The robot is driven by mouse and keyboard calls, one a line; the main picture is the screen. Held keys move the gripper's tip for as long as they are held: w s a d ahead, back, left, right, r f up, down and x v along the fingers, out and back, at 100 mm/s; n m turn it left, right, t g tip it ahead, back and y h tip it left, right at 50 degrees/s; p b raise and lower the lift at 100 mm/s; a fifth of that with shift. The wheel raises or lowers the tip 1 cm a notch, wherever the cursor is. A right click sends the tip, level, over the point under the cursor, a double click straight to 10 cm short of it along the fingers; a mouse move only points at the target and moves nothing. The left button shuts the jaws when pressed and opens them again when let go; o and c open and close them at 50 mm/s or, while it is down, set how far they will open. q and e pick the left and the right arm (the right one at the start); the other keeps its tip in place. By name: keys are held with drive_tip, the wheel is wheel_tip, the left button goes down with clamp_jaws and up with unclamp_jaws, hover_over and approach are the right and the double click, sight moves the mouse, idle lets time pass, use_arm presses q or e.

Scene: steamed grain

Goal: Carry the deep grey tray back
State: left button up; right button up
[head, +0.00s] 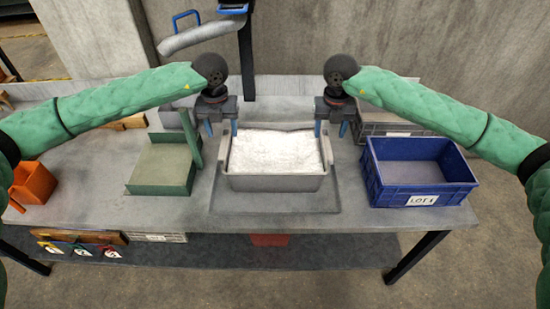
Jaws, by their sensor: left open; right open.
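The deep grey tray (276,183) stands upright on the workbench, filled with a white, grain-like material (275,152). It sits within a flat grey recessed area (275,203). My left gripper (221,129) is open above the tray's far left corner, fingers pointing down. My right gripper (331,130) is open above the far right corner, fingers pointing down. Whether any finger touches the tray's rim cannot be told from this view.
A blue crate labelled LOT4 (432,194) stands close to the tray's right. A green box-like fixture (162,189) with an upright post stands to its left. An orange bin (34,185) is at the far left. A grey sloped part on a post (203,36) rises behind.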

sight(224, 147)
use_arm(q)
drive_tip(key=shift+w+a+r, duration=0.1)
drive_tip(key=shift+a, duration=0.05)
drive_tip(key=shift+f, duration=3.95)
use_arm(e)
drive_tip(key=shift+f, duration=3.9)
use_arm(q)
clamp_jaws()
use_arm(e)
clamp_jaws()
use_arm(q)
drive_tip(key=shift+w+r, duration=0.1)
drive_tip(key=shift+r, duration=0.05)
use_arm(e)
drive_tip(key=shift+w+r, duration=0.15)
